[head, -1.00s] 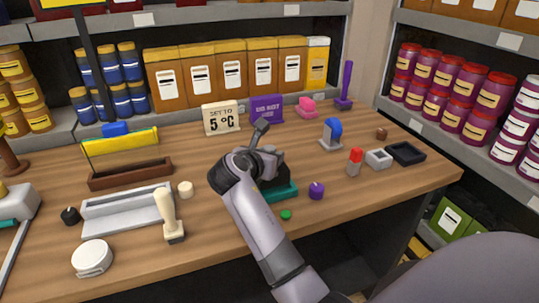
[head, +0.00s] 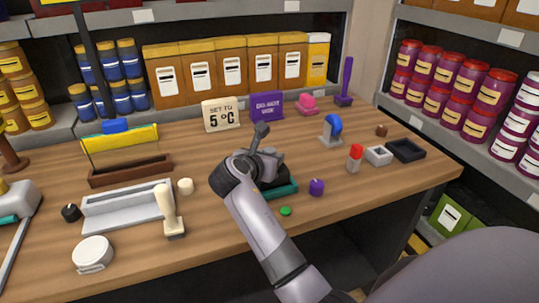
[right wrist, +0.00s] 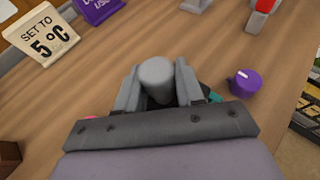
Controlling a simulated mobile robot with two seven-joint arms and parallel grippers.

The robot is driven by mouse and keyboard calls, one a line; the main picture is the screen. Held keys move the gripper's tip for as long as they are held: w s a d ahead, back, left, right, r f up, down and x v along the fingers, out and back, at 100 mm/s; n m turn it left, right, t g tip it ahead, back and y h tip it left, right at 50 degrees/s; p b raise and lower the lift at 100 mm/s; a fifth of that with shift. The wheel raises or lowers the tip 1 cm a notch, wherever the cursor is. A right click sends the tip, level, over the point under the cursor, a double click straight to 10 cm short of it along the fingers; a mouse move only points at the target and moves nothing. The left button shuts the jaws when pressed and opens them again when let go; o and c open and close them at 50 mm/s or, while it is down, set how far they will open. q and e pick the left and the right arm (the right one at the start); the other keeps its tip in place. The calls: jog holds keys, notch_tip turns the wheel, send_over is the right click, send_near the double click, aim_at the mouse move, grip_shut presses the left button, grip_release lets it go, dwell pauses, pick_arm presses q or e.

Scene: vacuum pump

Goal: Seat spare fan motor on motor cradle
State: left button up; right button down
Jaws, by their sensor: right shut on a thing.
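My right gripper (right wrist: 156,92) is shut on a grey cylinder (right wrist: 156,72), which appears to be the spare fan motor. Its round end faces the wrist camera between the fingers. In the head view my right gripper (head: 262,155) is over a teal base (head: 286,191) with a dark part on it, which may be the motor cradle. My arm hides much of that base, and a teal bit shows beside the right finger in the wrist view (right wrist: 215,97). I cannot tell whether the cylinder touches the base. My left gripper is not in view.
A purple knob (head: 316,187) and a green button (head: 285,211) are close by on the bench. A blue-topped grey stand (head: 331,132), a red-topped block (head: 355,158) and a dark tray (head: 406,150) stand to the right. A grey trough (head: 128,210) lies left.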

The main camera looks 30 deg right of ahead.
jog(key=shift+f, duration=0.35)
dwell(1.2)
jog(key=c, duration=0.6)
grip_release()
jog(key=shift+f, duration=0.2)
jog(key=shift+r, duration=4.6)
